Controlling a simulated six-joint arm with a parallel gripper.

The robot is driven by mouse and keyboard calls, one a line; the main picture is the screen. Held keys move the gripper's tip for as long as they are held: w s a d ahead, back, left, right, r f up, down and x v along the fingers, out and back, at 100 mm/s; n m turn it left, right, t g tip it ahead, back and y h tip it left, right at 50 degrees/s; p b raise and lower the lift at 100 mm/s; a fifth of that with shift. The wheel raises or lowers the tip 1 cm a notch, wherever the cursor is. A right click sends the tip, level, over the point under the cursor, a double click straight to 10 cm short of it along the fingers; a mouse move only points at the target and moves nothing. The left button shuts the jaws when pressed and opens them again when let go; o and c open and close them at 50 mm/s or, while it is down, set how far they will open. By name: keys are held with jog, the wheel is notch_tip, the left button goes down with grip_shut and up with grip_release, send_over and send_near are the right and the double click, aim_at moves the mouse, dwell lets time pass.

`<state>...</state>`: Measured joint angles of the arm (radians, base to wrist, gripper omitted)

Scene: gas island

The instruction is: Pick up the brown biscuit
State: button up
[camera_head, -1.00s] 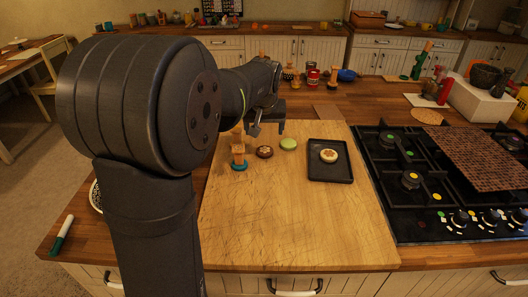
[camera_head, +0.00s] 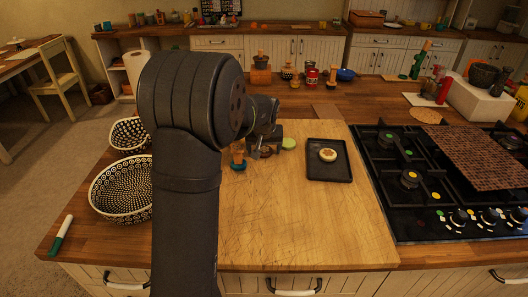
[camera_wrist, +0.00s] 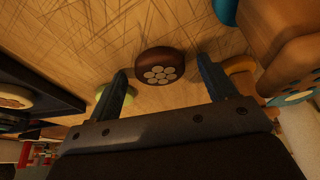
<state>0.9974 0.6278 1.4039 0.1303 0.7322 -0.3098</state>
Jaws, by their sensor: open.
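The brown biscuit (camera_wrist: 160,60), round with a cluster of pale dots, lies on the light wooden board (camera_head: 300,225). In the wrist view it sits between the two fingertips of my gripper (camera_wrist: 161,68), with a gap at each side. My gripper is open and empty, low over the board. In the head view my gripper (camera_head: 265,152) covers most of the brown biscuit. A green biscuit (camera_head: 289,143) lies just right of it. In the wrist view the left finger partly hides the green biscuit (camera_wrist: 101,92).
A wooden stamp-like piece with a teal base (camera_head: 238,166) stands close left of my gripper. A black tray (camera_head: 330,174) holding a pale biscuit (camera_head: 328,155) lies to the right, before the gas hob (camera_head: 400,210). Two patterned bowls stand left (camera_head: 122,212). The board's front is clear.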

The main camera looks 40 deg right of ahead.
jog(key=c, duration=1.1)
jog(key=shift+r, duration=0.1)
